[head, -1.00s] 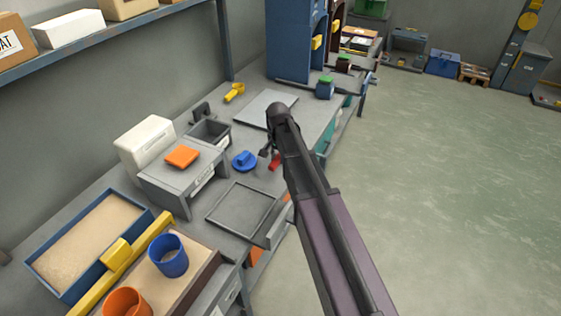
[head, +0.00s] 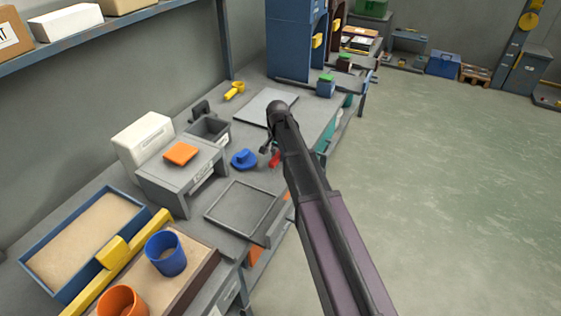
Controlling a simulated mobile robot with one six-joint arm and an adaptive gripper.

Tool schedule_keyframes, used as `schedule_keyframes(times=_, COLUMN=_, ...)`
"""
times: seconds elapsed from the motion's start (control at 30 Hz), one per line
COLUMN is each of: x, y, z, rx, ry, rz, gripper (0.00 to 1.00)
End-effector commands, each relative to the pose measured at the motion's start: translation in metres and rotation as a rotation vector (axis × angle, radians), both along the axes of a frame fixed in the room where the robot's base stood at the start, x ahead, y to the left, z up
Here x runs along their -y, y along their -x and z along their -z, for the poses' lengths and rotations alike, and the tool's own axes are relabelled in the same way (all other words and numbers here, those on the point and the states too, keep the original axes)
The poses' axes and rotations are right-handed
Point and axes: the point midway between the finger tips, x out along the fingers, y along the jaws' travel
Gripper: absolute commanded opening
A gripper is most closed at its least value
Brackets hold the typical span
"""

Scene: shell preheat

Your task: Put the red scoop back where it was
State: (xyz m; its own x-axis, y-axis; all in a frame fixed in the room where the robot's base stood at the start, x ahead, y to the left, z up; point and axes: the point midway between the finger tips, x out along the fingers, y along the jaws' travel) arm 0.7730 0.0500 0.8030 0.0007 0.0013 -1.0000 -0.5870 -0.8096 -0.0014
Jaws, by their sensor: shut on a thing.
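The red scoop (head: 275,159) shows as a small red patch beside my arm, over the workbench. My gripper (head: 266,150) is at the end of my dark arm, mostly hidden behind the wrist. It is shut on the red scoop. Most of the scoop is hidden by my arm, so its tilt and its height above the bench cannot be told. A blue lidded thing (head: 243,159) sits just left of my gripper. A yellow scoop (head: 234,91) lies further back on the bench.
A dark-rimmed tray (head: 240,207) lies in front of the gripper. A grey open bin (head: 209,130) and a grey stand with an orange block (head: 180,154) are to the left. A pale flat plate (head: 266,107) lies behind. Blue (head: 165,254) and orange (head: 122,300) cups stand front left.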

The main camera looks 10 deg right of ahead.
Motion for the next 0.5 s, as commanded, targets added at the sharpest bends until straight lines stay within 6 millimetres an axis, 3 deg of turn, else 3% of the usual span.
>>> schedule_keyframes(times=0.13, x=0.0001, y=0.0000, z=0.0137, rx=0.000, ry=0.000, rz=0.000, gripper=0.00)
schedule_keyframes(times=0.5, x=0.0002, y=0.0000, z=0.0150, rx=0.000, ry=0.000, rz=0.000, gripper=0.00)
